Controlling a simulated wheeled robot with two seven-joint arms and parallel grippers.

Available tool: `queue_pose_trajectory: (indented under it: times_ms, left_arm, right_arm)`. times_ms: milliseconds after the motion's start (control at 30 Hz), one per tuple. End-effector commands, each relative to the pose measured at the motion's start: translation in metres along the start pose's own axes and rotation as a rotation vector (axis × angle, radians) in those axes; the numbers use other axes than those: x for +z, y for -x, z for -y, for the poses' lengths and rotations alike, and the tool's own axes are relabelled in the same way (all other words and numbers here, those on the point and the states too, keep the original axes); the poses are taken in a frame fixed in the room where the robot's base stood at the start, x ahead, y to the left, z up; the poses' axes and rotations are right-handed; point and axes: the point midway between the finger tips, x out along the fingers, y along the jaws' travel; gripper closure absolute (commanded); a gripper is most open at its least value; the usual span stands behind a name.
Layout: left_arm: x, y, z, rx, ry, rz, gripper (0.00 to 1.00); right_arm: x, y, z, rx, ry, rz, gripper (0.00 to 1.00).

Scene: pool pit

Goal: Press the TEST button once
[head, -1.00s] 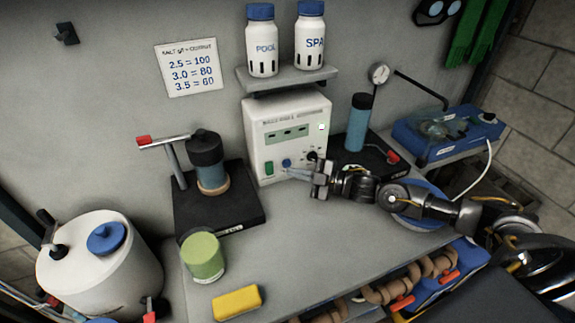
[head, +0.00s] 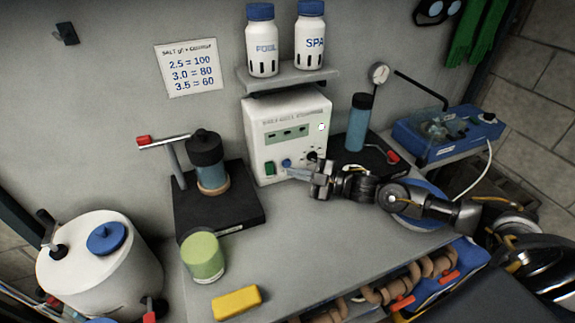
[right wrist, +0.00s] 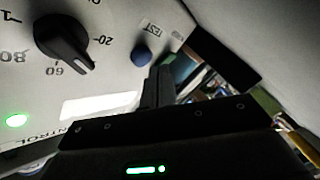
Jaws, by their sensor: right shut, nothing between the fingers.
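The white control box (head: 288,135) stands against the wall at the back of the bench. A round blue button (head: 286,163) is low on its front; in the right wrist view the blue button (right wrist: 141,56) has the label TEST beside it. My right gripper (head: 291,172) is shut and empty, its fingertips pointing left at the box front, close by the button. In the right wrist view the finger (right wrist: 157,88) ends just beside and below the button; I cannot tell whether it touches. My left gripper is not in view.
A black dial knob (right wrist: 62,40) and a lit green lamp (right wrist: 16,121) share the panel. A green switch (head: 269,168) is left of the button.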

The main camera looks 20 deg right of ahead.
Motion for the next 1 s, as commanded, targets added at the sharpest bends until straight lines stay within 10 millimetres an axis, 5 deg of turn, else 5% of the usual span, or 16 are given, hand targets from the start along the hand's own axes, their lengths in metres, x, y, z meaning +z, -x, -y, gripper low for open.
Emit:
queue_pose_trajectory:
  times_ms: [1000]
  left_arm:
    - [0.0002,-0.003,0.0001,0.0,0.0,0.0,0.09]
  right_arm:
    - [0.0057,-0.008,-0.0057,0.0,0.0,0.0,1.0]
